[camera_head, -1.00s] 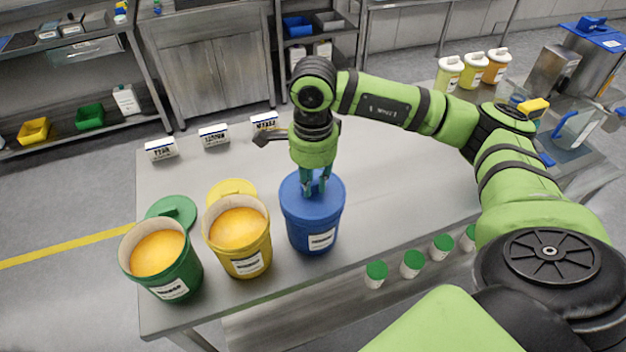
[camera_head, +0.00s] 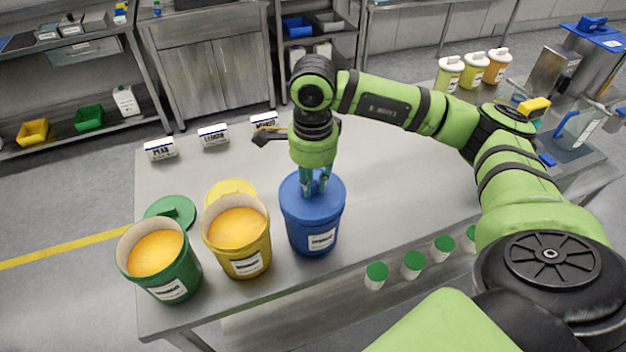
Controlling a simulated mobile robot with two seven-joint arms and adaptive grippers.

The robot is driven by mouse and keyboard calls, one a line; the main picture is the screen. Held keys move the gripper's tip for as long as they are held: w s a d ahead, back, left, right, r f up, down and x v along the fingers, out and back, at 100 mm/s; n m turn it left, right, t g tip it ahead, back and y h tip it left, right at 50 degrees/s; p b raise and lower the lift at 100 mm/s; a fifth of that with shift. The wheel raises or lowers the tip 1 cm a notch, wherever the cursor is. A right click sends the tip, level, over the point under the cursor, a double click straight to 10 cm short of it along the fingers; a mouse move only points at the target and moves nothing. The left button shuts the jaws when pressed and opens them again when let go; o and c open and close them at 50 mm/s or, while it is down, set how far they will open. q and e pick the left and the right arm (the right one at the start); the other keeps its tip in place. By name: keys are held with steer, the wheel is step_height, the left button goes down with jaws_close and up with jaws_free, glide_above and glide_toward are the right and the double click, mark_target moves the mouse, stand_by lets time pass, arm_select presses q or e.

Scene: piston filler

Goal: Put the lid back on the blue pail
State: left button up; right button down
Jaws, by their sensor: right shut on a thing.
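The blue pail (camera_head: 305,232) stands upright on the steel table, its white label facing me. The blue lid (camera_head: 331,199) sits over the pail's mouth and covers it; whether it is fully seated I cannot tell. My right gripper (camera_head: 314,187) points straight down over the lid and is shut on it, at the lid's middle. The lid's grip is mostly hidden between the fingers. My left gripper is not in view.
An open yellow pail (camera_head: 246,262) and an open green pail (camera_head: 180,280) stand left of the blue one, with their lids (camera_head: 230,187) (camera_head: 172,210) behind them. Name cards (camera_head: 213,135) line the far edge.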

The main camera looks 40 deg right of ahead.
steer(key=shift+b, duration=0.3)
stand_by(0.6)
stand_by(0.4)
steer(key=c, duration=0.6)
jaws_free()
steer(key=shift+r+p, duration=1.95)
steer(key=shift+r, duration=1.55)
jaws_close()
steer(key=shift+f, duration=0.2)
